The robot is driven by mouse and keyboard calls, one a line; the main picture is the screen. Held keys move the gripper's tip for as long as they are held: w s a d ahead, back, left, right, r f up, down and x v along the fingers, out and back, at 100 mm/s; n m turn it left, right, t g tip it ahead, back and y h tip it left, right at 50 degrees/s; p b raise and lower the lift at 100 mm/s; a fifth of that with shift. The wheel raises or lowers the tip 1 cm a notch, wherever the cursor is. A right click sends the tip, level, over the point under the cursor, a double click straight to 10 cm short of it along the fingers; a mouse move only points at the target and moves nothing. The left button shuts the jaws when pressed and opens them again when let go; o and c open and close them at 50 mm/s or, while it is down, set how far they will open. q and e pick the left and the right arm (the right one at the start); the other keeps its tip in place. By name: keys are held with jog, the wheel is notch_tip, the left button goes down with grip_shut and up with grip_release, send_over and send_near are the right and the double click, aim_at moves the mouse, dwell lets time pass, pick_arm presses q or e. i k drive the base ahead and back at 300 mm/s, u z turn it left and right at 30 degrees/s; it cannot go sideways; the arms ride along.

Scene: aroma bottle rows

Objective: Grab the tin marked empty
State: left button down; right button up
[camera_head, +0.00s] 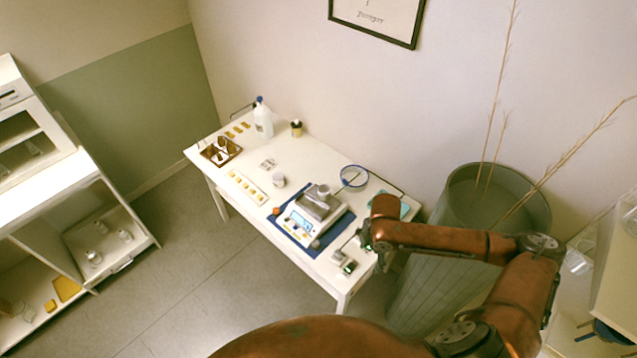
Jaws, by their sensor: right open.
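No label reading "empty" can be made out at this size, so I cannot tell which container is the marked tin. A small pale round container (278,181) stands on the white table (300,160). Another small round container (323,190) sits on the grey pan of a scale (300,222), on a blue mat (324,243). My right gripper (350,256) is at the table's near right corner, to the right of the scale and mat. It is open, and its fingers are small and partly hidden by my arm. My left gripper is out of view.
A spray bottle (263,118), a brown divided box (221,150), a strip with yellow pieces (247,188) and a blue-rimmed round dish (354,177) are on the table. A large grey-green planter (470,200) with tall stems stands beside its right end. Open floor lies in front.

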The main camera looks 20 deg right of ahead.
aim_at(324, 192)
jog(key=i, duration=1.45)
